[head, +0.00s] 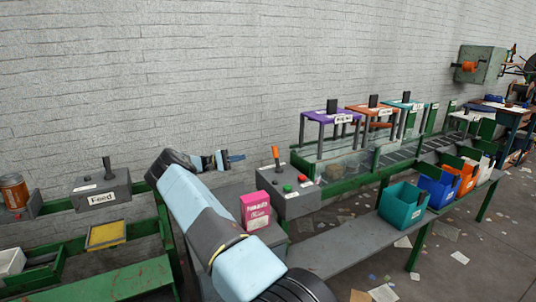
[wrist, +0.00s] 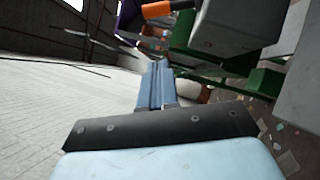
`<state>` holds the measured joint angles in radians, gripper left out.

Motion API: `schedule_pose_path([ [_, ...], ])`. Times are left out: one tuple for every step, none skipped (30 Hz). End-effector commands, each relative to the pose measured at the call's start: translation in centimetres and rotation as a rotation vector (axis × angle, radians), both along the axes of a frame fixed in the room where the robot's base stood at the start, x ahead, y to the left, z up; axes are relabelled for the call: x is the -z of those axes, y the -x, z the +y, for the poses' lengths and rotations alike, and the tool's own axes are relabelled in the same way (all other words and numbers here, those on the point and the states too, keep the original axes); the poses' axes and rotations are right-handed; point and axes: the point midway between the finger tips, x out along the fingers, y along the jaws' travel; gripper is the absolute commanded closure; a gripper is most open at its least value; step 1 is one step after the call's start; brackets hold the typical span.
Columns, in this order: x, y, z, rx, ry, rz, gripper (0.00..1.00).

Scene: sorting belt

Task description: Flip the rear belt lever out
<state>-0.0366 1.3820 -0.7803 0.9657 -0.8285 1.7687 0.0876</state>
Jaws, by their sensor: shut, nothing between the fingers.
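An orange-handled lever (head: 276,156) stands nearly upright on a grey control box (head: 290,205) with red and green buttons. No label in view names a rear belt lever. My gripper (head: 240,157) is shut and empty, left of this lever at about the same picture height, with a visible gap between them. In the wrist view, my gripper (wrist: 160,64) has its slim blue fingers together. An orange handle (wrist: 158,9) shows at the top edge, beside a grey box (wrist: 232,25); the handle's base is not clearly visible.
A pink box (head: 255,210) stands just left of the control box. A Feed box (head: 100,194) with a black lever is at the left. The green-framed belt (head: 400,150) with purple, orange and teal gates runs to the right. Coloured bins (head: 402,206) stand before it.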

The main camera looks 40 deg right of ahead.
Motion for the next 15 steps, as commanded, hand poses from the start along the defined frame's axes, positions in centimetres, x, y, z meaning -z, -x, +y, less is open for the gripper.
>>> schedule_pose_path([
  [0.21,-0.08,0.04,-0.002,0.005,0.004,1.00],
  [0.25,-0.12,0.04,-0.002,0.008,0.006,1.00],
  [0.28,-0.15,0.05,-0.003,0.009,0.007,1.00],
  [0.27,-0.15,0.05,-0.003,0.009,0.007,1.00],
  [0.27,-0.15,0.05,-0.003,0.010,0.006,1.00],
  [0.26,-0.15,0.04,-0.003,0.009,0.007,1.00],
  [0.26,-0.14,0.04,-0.003,0.009,0.007,1.00],
  [0.26,-0.13,0.03,-0.003,0.009,0.007,1.00],
  [0.26,-0.12,0.02,-0.002,0.008,0.006,1.00],
  [0.26,-0.12,0.02,-0.002,0.008,0.006,1.00],
  [0.26,-0.12,0.02,-0.002,0.008,0.006,1.00],
  [0.24,-0.09,-0.02,-0.002,0.008,0.006,1.00],
  [0.22,-0.03,-0.07,-0.002,0.008,0.006,1.00],
  [0.20,0.05,-0.16,-0.001,0.009,0.006,1.00],
  [0.14,0.20,-0.32,-0.001,0.009,0.006,1.00],
])
